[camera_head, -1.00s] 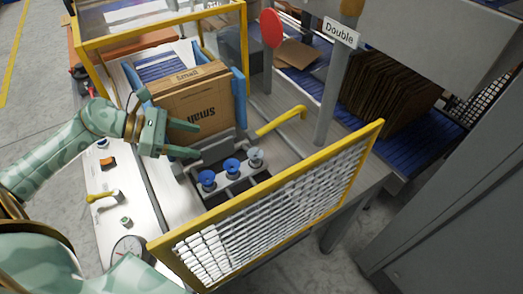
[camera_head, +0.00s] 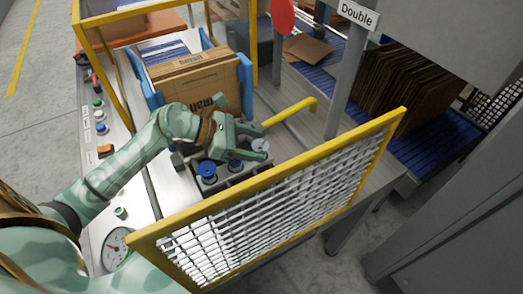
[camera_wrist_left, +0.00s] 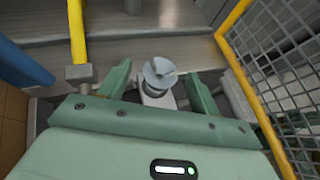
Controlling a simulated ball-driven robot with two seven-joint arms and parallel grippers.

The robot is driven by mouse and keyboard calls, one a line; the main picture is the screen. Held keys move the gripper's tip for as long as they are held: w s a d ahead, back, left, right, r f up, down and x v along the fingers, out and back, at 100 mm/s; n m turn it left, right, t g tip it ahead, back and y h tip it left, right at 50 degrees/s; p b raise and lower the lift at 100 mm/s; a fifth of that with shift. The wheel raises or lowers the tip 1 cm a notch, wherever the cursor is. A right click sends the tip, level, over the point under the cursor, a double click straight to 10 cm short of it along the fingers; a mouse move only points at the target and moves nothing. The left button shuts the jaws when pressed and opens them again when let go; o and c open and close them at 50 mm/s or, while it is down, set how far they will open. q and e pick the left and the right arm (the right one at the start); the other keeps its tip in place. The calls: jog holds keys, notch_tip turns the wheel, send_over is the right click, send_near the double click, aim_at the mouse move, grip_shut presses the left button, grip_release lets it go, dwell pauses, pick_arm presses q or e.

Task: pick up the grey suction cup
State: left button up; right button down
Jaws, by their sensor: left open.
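The grey suction cup (camera_head: 260,146) is the rightmost of a row of cups on a grey bar. In the left wrist view the grey cup (camera_wrist_left: 160,73) stands on its mount, between the two fingers and slightly toward the left one. My left gripper (camera_head: 258,142) is open around the grey cup, with clear gaps on both sides. The fingers do not appear to touch it. A blue suction cup (camera_head: 207,169) stands left of it. The middle blue cup (camera_head: 235,165) is partly hidden by the gripper. My right gripper is not in view.
A yellow-framed mesh guard (camera_head: 280,205) stands close in front of the cups. A cardboard box (camera_head: 195,82) stands behind, between blue side guides (camera_head: 245,82). A yellow bent bar (camera_head: 290,112) lies behind right. A control panel with buttons (camera_head: 101,128) is at left.

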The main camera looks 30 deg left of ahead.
pick_arm(q)
jog(key=c, duration=1.1)
jog(key=shift+o, duration=0.2)
jog(key=shift+r, duration=0.1)
